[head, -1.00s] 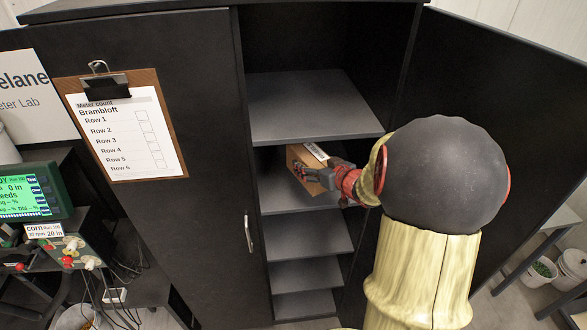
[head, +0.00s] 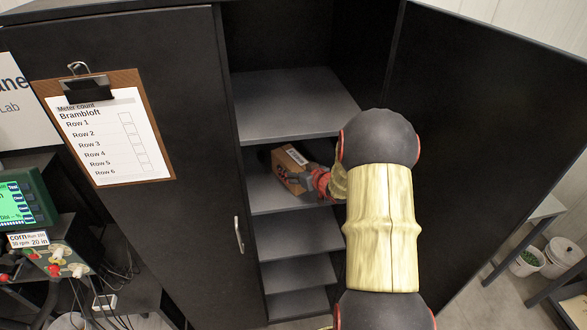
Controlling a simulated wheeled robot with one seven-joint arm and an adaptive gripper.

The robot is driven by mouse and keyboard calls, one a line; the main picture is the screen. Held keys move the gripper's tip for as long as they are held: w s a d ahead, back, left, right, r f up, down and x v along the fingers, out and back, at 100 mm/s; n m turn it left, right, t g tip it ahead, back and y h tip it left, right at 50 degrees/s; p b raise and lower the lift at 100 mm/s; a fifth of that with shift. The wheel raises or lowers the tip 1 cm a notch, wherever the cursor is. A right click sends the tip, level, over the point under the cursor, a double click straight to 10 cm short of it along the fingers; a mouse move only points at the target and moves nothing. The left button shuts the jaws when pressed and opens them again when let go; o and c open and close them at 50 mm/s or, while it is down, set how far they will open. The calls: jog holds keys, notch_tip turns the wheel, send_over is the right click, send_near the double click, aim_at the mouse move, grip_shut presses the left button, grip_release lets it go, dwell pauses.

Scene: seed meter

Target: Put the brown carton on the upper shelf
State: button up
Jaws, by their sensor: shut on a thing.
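The brown carton (head: 289,160) shows in the head view inside the open black cabinet, at the level of the second visible shelf (head: 262,196). It has a white label on its top and dark print on its side. My gripper (head: 292,181) is shut on the carton from the right front; its fingers are partly hidden against the box. I cannot tell whether the carton touches the shelf below. The upper shelf (head: 290,100) is above the carton and its visible surface is bare.
The right cabinet door (head: 480,130) stands open beside my arm. The left door (head: 120,220) is shut and bears a clipboard (head: 125,135). More empty shelves (head: 298,238) lie below. A green-screen monitor (head: 15,203) and a wired box stand at far left.

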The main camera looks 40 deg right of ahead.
dwell(0.3)
jog(key=o, duration=1.8)
jog(key=shift+f, duration=0.15)
